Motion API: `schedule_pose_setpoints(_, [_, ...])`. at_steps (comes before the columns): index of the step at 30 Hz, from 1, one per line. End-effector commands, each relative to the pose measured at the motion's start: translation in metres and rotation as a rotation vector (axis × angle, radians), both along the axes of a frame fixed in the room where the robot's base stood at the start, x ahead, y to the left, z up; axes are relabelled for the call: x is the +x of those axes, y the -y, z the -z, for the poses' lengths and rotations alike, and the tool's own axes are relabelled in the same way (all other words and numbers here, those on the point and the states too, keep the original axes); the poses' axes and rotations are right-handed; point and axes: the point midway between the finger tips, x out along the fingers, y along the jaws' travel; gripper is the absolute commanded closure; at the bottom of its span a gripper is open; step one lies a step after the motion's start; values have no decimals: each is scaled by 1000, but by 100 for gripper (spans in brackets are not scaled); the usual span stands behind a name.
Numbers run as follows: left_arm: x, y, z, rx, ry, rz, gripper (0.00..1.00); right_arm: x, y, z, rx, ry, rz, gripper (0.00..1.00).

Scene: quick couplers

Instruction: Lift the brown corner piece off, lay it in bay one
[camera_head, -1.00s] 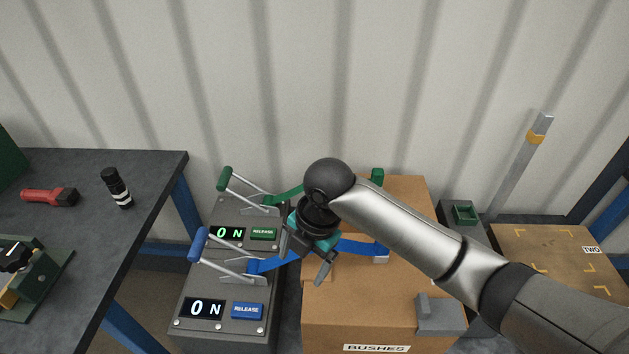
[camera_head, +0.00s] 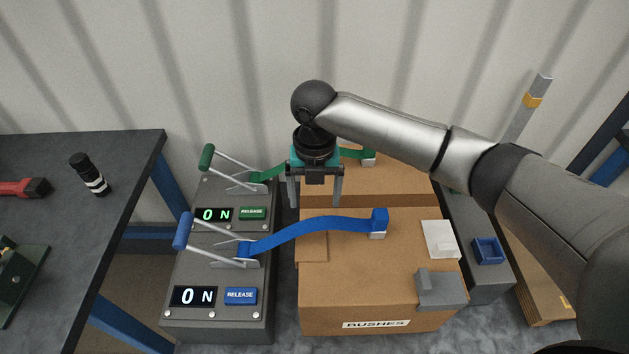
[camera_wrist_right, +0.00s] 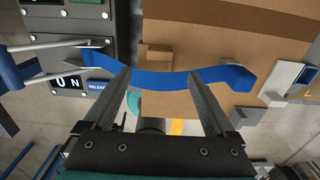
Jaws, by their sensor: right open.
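The brown corner piece (camera_head: 312,247) sits on the left edge of the cardboard box marked BUSHES (camera_head: 345,300). The piece also shows in the right wrist view (camera_wrist_right: 155,57), with the strap crossing in front of the fingers. My right gripper (camera_head: 315,203) points down, open and empty, above the box's left part, behind the blue strap in the head view. Its fingers also show in the wrist view (camera_wrist_right: 158,75). Bay one cannot be made out. My left gripper is out of view.
A white piece (camera_head: 440,239) and grey corner piece (camera_head: 440,288) sit at the box's right edge. A blue tray (camera_head: 488,250) is beyond. A dark table (camera_head: 110,230) is left.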

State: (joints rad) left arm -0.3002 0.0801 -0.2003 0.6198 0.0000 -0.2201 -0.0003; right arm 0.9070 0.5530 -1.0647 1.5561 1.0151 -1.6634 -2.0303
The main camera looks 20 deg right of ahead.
Motion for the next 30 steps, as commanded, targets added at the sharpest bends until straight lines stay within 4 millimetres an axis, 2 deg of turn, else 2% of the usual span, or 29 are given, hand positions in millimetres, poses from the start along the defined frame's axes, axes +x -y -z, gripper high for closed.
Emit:
schedule_pose_setpoints(1, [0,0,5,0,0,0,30,-1,0,14,0,-2,1,10])
schedule_pose_setpoints(6, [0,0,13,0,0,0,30,-1,0,46,-1,-1,1,10])
schedule_pose_setpoints(12, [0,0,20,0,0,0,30,0,0,72,0,-1,1,10])
schedule_pose_setpoints(18, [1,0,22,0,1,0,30,0,0,82,0,1,0,10])
schedule_pose_setpoints(26, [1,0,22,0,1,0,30,0,0,82,-1,2,0,10])
schedule_pose_setpoints(30, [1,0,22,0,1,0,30,0,0,82,-1,2,0,26])
